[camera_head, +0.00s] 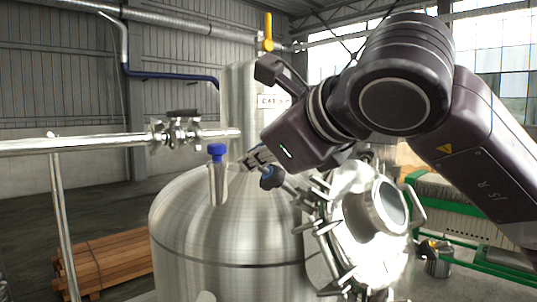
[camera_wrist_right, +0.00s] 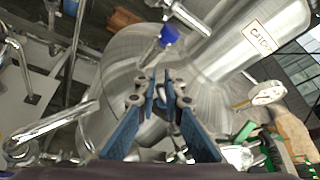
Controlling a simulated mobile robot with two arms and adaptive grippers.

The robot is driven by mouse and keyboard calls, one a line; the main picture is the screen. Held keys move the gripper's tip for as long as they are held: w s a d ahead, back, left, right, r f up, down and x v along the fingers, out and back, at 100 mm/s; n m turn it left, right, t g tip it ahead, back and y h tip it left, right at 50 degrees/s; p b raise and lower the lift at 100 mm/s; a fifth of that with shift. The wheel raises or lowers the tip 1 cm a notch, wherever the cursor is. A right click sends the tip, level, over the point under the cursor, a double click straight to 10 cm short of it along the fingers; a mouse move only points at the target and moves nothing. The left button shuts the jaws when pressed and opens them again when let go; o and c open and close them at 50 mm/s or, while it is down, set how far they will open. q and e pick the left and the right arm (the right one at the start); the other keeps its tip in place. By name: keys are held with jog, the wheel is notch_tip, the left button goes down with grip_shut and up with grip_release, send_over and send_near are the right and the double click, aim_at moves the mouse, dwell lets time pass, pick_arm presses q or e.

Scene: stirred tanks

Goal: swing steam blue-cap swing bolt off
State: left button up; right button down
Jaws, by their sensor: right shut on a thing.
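The steel tank (camera_head: 185,235) has an open-looking round manway (camera_head: 372,225) ringed by several swing bolts at the right. One swing bolt (camera_head: 286,187) with a dark blue round end (camera_head: 268,178) sticks out to the upper left of the manway. My right gripper (camera_head: 255,163) is at this end, shut on the bolt. In the right wrist view the blue-padded fingers of my right gripper (camera_wrist_right: 162,92) are close together, and the held part is mostly hidden between them. My left gripper is not in view.
A nozzle with a bright blue cap (camera_head: 217,152) stands upright on the tank, left of my right gripper; it also shows in the wrist view (camera_wrist_right: 168,36). A horizontal steel pipe with a clamp (camera_head: 176,132) runs in from the left. Wooden planks (camera_head: 105,262) lie on the floor.

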jog(key=shift+a+f+h, duration=0.5)
jog(key=shift+f, duration=0.3)
jog(key=c, duration=2.1)
grip_release()
jog(key=shift+a, duration=0.1)
jog(key=shift+r, duration=0.3)
jog(key=v, duration=1.2)
